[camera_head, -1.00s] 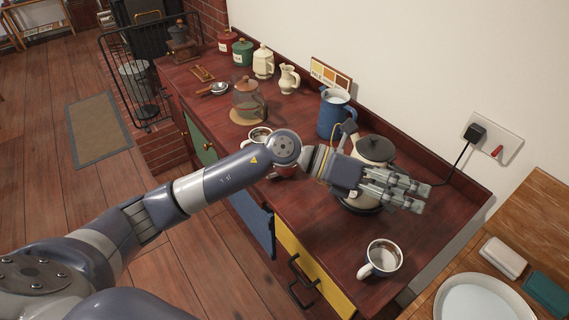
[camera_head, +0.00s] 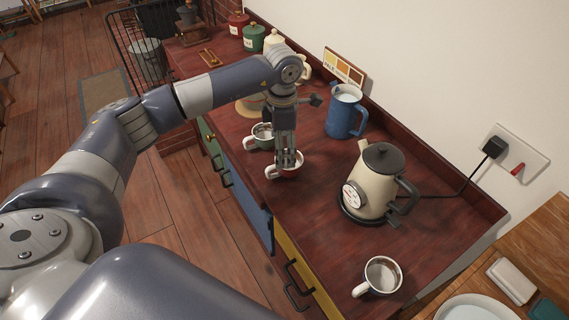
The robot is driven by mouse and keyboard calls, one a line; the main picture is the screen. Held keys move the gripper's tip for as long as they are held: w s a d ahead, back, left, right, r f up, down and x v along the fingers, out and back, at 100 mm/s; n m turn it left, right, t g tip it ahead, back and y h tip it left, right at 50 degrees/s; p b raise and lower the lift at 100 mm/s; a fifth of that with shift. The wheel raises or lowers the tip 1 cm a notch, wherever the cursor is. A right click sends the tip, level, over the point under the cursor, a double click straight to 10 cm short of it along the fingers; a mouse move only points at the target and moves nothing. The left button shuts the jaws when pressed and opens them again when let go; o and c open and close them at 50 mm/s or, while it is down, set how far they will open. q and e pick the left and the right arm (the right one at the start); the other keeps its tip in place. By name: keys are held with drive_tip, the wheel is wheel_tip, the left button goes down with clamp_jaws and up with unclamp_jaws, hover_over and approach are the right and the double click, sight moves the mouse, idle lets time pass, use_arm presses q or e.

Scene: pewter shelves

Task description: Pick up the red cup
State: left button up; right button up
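My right gripper is not in view.
A blue pitcher (camera_head: 342,115), a cream kettle (camera_head: 371,182) and a white cup (camera_head: 381,276) stand to the right. The counter between the red cup and the kettle is clear.

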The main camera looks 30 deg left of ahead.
use_arm(q)
drive_tip(key=f, duration=0.1)
drive_tip(key=f+p, duration=0.1)
drive_tip(key=shift+w+d+f, duration=0.1)
drive_tip(key=shift+w+f, duration=0.15)
drive_tip(key=shift+f, duration=0.05)
wheel_tip(320, 180, down, 3)
drive_tip(key=shift+f+p, duration=0.1)
drive_tip(key=shift+p, duration=0.75)
drive_tip(key=shift+f, duration=0.25)
drive_tip(key=shift+w, duration=0.1)
drive_tip(key=c, duration=1.3)
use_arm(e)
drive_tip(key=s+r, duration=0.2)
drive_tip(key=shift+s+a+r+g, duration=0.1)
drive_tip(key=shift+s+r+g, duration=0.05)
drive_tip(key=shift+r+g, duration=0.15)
